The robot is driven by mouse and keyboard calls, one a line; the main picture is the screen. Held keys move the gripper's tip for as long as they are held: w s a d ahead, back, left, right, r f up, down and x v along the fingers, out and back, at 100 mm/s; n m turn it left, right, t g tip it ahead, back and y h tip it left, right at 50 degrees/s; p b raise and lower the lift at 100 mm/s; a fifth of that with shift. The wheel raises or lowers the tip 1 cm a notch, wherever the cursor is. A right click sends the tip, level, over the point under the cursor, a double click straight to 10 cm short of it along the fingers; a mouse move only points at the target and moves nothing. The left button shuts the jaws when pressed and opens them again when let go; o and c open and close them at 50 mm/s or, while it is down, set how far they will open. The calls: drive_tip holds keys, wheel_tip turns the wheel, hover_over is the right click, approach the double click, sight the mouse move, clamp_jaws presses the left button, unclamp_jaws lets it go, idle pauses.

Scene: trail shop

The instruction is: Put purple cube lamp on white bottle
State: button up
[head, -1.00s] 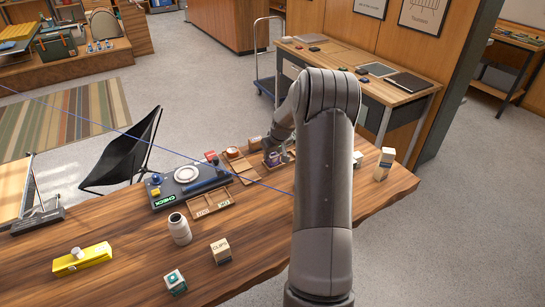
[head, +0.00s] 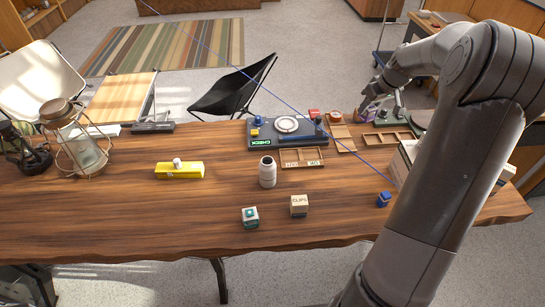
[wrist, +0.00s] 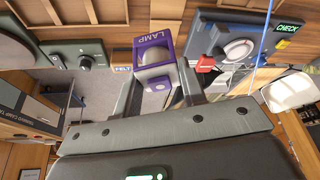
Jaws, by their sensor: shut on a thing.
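The purple cube lamp (wrist: 155,57), marked LAMP, is between the fingers of my gripper (wrist: 172,80) in the wrist view. My gripper is shut on it. In the head view my gripper (head: 369,107) is at the far side of the table, with a bit of the purple cube lamp (head: 366,114) showing; the rest is hidden by the fingers. The white bottle (head: 267,173) stands upright with a dark top near the middle of the wooden table, to the left of my gripper and nearer the camera. The two are well apart.
A dark CHECK device (head: 262,143) and a shallow wooden tray (head: 302,164) lie behind the bottle. A CLIPS cube (head: 299,206), a teal-and-white cube (head: 250,217) and a blue cube (head: 384,199) sit nearer. A yellow box (head: 180,171) and lantern (head: 82,148) stand left.

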drive_tip(key=s+a+r+n+g+y, duration=0.15)
drive_tip(key=s+a+r+n, duration=0.25)
drive_tip(key=s+a+n, duration=0.55)
drive_tip(key=s+a+r+n+g+y, duration=0.1)
drive_tip(key=s+a+r+n+g, duration=0.3)
drive_tip(key=a, duration=0.9)
drive_tip(key=t, duration=0.2)
hover_over(267, 160)
drive_tip(key=shift+n, duration=0.35)
wheel_tip(267, 160, down, 8)
drive_tip(key=shift+r, duration=0.2)
drive_tip(key=shift+f, duration=1.95)
drive_tip(key=shift+f, duration=0.1)
drive_tip(key=o, duration=1)
